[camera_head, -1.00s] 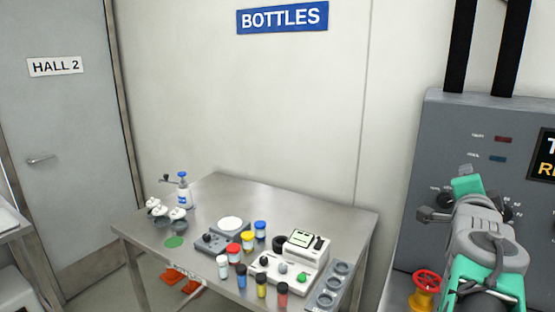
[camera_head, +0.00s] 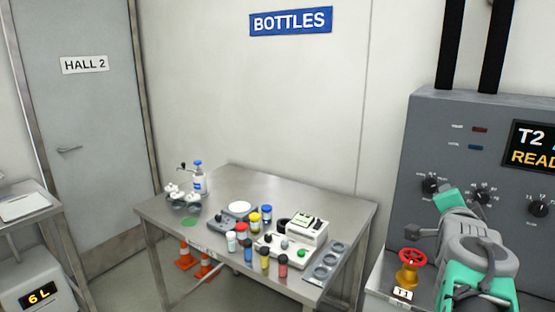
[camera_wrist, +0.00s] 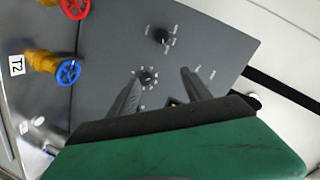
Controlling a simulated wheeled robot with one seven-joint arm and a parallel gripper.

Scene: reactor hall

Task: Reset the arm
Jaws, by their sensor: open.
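My arm shows at the lower right of the head view, in grey and green, in front of the grey control panel (camera_head: 450,135). In the wrist view, my gripper (camera_wrist: 160,88) is open, its two dark fingers apart with nothing between them. The panel (camera_wrist: 215,40) fills much of the wrist view behind the fingers, with a black knob (camera_wrist: 147,77) seen near the left finger and another knob (camera_wrist: 162,37) higher up. Whether the fingers touch the panel I cannot tell.
A red valve wheel (camera_head: 412,256) stands left of my arm. The wrist view shows a blue wheel (camera_wrist: 68,73) and a red wheel (camera_wrist: 75,7). A steel table (camera_head: 320,190) with several bottles stands at centre. Orange cones (camera_head: 186,258) are under it.

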